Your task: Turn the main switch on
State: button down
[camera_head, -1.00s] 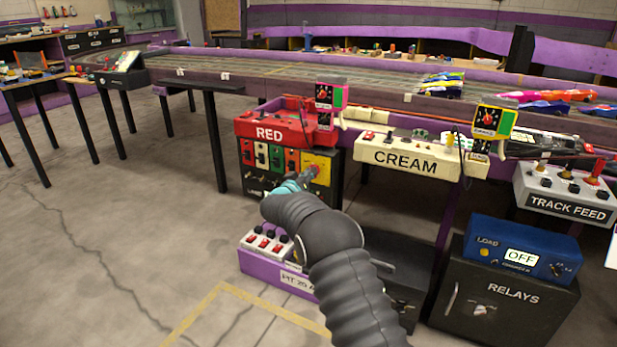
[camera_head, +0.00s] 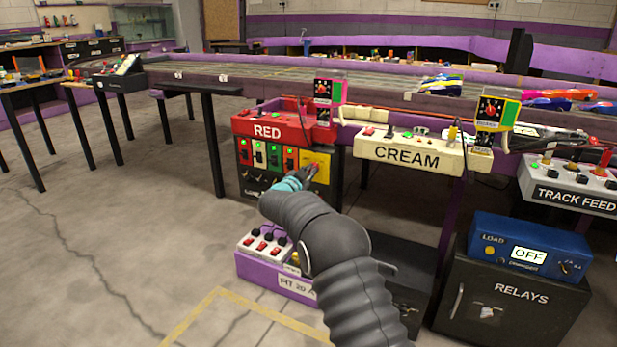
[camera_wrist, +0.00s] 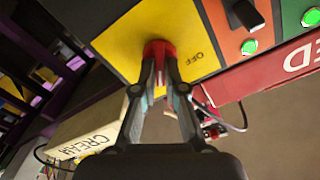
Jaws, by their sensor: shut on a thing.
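The main switch is a red knob (camera_wrist: 158,48) on a yellow panel (camera_wrist: 130,38) marked OFF at one side in the wrist view. The yellow panel (camera_head: 322,158) is the rightmost section of the black switch box under the red RED unit. My gripper (camera_wrist: 160,62) is shut on the red knob, its fingertips on either side of it. In the head view my gripper (camera_head: 310,170) reaches the front of the yellow panel. The knob is mostly hidden behind the fingers there, and its exact setting is hard to tell.
Coloured switch sections with lit green lights (camera_wrist: 249,46) adjoin the yellow panel. The CREAM unit (camera_head: 408,155) hangs to the right. A black RELAYS cabinet (camera_head: 500,310) carries a blue unit reading OFF (camera_head: 530,250).

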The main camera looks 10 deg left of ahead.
jog(key=shift+f+m+b, duration=0.1)
jog(key=shift+m+b, duration=0.6)
jog(key=shift+m, duration=0.8)
jog(key=c, duration=1.2)
grip_release()
jog(key=shift+a, duration=0.15)
jog(key=shift+c, duration=0.2)
jog(key=v, duration=1.2)
